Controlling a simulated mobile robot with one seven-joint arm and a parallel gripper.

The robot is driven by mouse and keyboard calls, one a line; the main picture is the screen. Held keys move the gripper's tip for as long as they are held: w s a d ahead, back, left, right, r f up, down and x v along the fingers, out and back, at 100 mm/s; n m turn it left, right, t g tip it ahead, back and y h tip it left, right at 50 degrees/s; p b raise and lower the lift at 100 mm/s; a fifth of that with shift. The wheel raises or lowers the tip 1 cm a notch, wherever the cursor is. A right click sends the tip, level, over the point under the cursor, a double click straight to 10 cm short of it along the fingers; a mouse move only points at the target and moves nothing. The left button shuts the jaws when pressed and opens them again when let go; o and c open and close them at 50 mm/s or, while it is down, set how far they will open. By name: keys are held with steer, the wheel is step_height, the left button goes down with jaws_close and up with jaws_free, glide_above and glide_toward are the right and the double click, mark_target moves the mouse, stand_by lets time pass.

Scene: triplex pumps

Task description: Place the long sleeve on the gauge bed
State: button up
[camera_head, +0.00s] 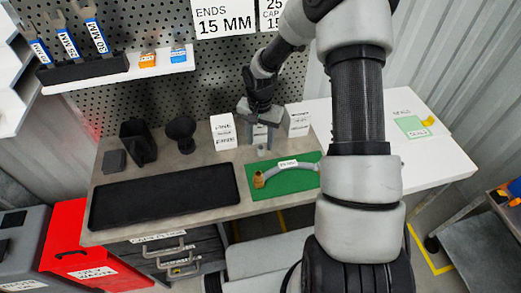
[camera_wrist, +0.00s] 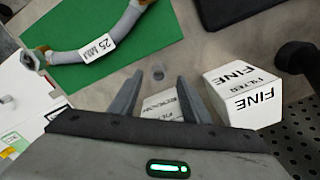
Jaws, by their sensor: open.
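A small grey cylindrical piece (camera_head: 262,152) stands on the bench just behind the green mat; it may be the long sleeve, but I cannot tell. In the wrist view a small grey round thing (camera_wrist: 158,74) shows on the bench, just beyond and between the fingertips. My gripper (camera_head: 261,139) points down above this piece. Its two fingers (camera_wrist: 157,84) are apart with nothing held between them. I cannot pick out the gauge bed with certainty in either view.
A curved grey hose (camera_head: 283,168) labelled 25 MM lies on the green mat (camera_head: 255,190). White filter boxes (camera_head: 223,132) (camera_head: 298,122) stand either side of my gripper.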

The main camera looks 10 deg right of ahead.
mark_target(261, 147)
step_height(261, 147, down, 3)
steer(key=shift+s+d+f, duration=0.1)
steer(key=shift+f, duration=0.1)
jaws_close()
steer(key=shift+r, duration=0.1)
